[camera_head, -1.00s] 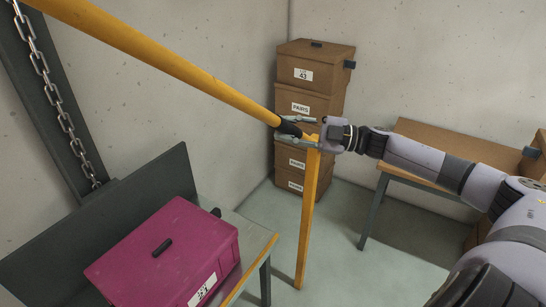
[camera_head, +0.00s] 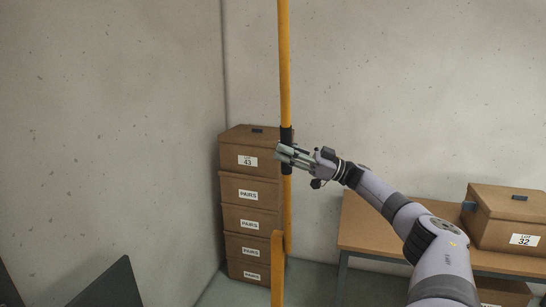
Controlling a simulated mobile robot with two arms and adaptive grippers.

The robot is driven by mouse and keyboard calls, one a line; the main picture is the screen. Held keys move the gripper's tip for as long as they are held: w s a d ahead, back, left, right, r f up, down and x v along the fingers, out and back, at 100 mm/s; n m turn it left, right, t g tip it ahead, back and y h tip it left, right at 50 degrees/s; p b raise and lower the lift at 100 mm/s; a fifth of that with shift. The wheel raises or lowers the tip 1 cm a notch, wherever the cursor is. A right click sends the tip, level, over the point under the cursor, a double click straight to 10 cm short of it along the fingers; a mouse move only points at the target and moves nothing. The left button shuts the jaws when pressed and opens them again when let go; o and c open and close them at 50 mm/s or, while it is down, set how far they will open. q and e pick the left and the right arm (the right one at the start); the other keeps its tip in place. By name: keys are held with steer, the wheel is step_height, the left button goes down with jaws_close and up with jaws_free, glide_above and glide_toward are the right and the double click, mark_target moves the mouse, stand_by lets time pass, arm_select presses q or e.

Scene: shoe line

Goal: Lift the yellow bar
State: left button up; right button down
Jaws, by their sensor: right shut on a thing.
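The yellow bar (camera_head: 285,70) stands upright near the middle of the head view, and its top runs out of the picture. A black grip (camera_head: 286,135) sits on it partway up. My right gripper (camera_head: 284,154) is at this black grip and is shut on it, with the arm coming in from the lower right. A yellow post (camera_head: 277,270) stands below, at the bar's lower end. My left gripper is out of view.
Several brown boxes (camera_head: 247,218) are stacked behind the bar, left of it. A wooden table (camera_head: 385,232) with a brown box (camera_head: 505,215) stands at the right. A dark panel edge (camera_head: 110,288) shows at the lower left.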

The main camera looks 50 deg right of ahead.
steer(key=shift+w+d+m, duration=0.25)
steer(key=shift+d+m, duration=0.05)
steer(key=shift+d, duration=0.3)
steer(key=shift+f, duration=0.1)
steer(key=c, duration=1.3)
jaws_free()
steer(key=v, duration=1.2)
